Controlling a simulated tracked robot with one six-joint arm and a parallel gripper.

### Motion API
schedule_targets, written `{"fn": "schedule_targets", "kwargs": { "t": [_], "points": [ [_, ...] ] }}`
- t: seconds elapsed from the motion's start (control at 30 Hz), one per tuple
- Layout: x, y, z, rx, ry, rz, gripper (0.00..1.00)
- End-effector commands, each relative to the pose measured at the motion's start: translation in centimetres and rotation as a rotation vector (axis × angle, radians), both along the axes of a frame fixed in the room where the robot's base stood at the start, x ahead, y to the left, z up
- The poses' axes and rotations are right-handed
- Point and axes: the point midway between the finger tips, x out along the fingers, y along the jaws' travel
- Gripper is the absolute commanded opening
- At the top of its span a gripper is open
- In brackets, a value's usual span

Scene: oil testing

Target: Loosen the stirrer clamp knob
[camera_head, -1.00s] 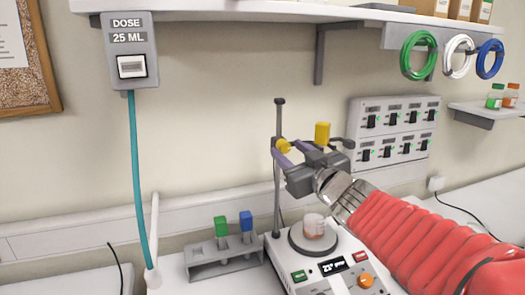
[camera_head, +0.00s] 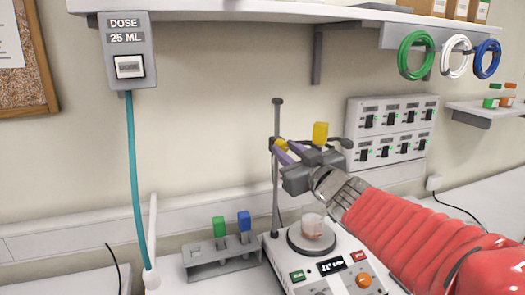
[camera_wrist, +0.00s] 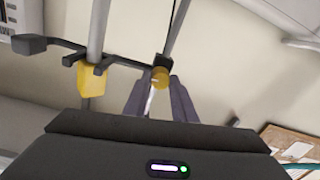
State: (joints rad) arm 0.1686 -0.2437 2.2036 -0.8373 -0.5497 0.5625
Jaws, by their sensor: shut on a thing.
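The stirrer clamp knob (camera_head: 281,144) is a small yellow round knob at the upright stand rod (camera_head: 277,115), above the hotplate stirrer (camera_head: 318,266). My gripper (camera_head: 285,153) has purple fingers that reach to the knob and partly cover it. In the wrist view the knob (camera_wrist: 160,77) shows between the fingertips (camera_wrist: 160,88), and the jaws are shut on it. A yellow block (camera_head: 320,132) sits on the dark clamp bar just right of the knob; it also shows at left in the wrist view (camera_wrist: 91,79).
A glass beaker (camera_head: 312,225) stands on the hotplate below my gripper. A switch panel (camera_head: 393,128) is on the wall behind, and a shelf (camera_head: 250,12) runs above.

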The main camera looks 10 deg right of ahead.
Motion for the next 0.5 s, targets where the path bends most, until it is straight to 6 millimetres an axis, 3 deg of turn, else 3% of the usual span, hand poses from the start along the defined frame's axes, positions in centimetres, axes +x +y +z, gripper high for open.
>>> {"fn": "schedule_targets", "kwargs": {
  "t": [0.5],
  "points": [
    [0.00,0.01,0.01,-0.090,-0.018,-0.001,0.02]
  ]
}}
